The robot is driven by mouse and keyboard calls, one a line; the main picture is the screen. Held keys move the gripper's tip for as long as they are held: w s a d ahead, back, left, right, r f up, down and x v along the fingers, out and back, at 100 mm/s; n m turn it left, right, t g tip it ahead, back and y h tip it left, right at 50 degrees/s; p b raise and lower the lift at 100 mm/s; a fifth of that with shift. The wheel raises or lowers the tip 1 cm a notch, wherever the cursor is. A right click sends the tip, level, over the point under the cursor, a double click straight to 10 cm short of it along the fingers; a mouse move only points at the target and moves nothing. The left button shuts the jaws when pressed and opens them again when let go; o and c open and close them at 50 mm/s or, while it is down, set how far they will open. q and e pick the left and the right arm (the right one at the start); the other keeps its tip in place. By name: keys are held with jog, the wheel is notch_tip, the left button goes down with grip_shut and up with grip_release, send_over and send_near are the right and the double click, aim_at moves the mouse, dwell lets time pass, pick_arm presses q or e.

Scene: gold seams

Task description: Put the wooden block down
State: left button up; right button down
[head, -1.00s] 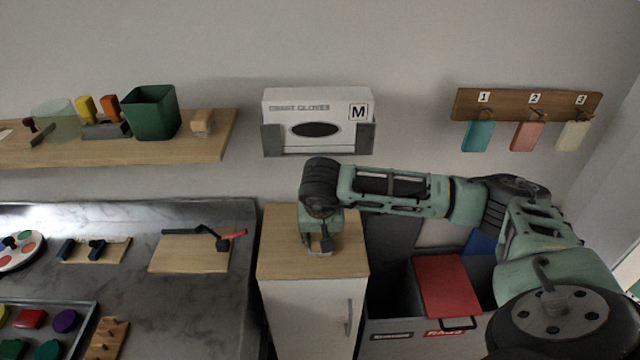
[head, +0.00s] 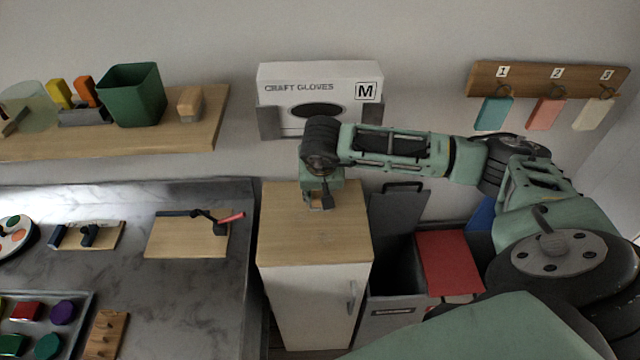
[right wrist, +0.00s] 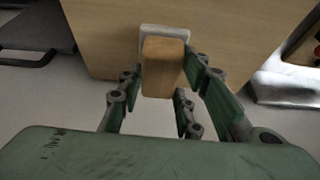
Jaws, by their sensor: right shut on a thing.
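My right gripper (head: 322,203) is over the back part of the wooden top of a small cabinet (head: 310,235). In the right wrist view, the right gripper (right wrist: 165,85) is shut on a wooden block (right wrist: 162,68), with a finger on either side of it. A pale grey piece (right wrist: 165,32) shows at the block's far end; I cannot tell whether it is joined to it. The block is mostly hidden by the gripper in the head view. I cannot tell whether it touches the cabinet top. My left gripper is out of view.
The front of the cabinet top is clear. A glove box (head: 320,95) hangs on the wall behind. An open grey bin (head: 398,255) and a red lid (head: 450,262) are to the right.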

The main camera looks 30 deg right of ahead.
jog(key=shift+w+f, duration=0.1)
jog(key=shift+f, duration=0.2)
jog(key=c, duration=1.3)
grip_release()
jog(key=shift+d, duration=0.1)
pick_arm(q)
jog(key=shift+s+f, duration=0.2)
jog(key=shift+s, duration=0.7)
pick_arm(e)
jog(key=shift+o, duration=0.2)
jog(key=shift+r, duration=0.1)
